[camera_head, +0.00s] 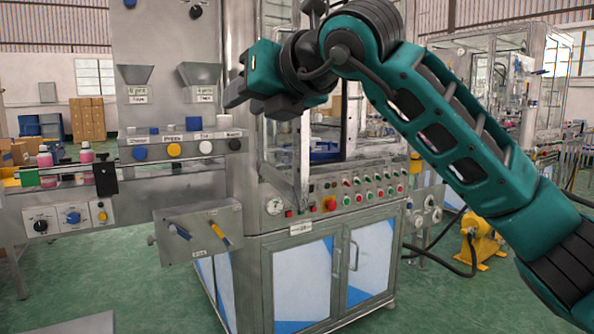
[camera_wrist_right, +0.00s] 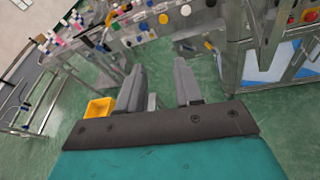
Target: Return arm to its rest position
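My right arm (camera_head: 450,125) comes in from the right side of the head view, green and black, raised in front of the crimping machine. My right gripper (camera_head: 240,95) points left, in the air in front of the machine's left edge. In the right wrist view its two grey fingers (camera_wrist_right: 160,88) stand apart with nothing between them, and green floor shows through the gap. My left gripper is not in the head view.
The crimping machine cabinet (camera_head: 300,262) has a row of buttons and a glass enclosure. Left of it stands a conveyor bench (camera_head: 130,178) with pink-filled bottles (camera_head: 86,152), knobs and a tilted panel (camera_head: 200,235). A yellow pump (camera_head: 482,240) stands on the floor at right. A yellow bin (camera_wrist_right: 100,107) shows in the wrist view.

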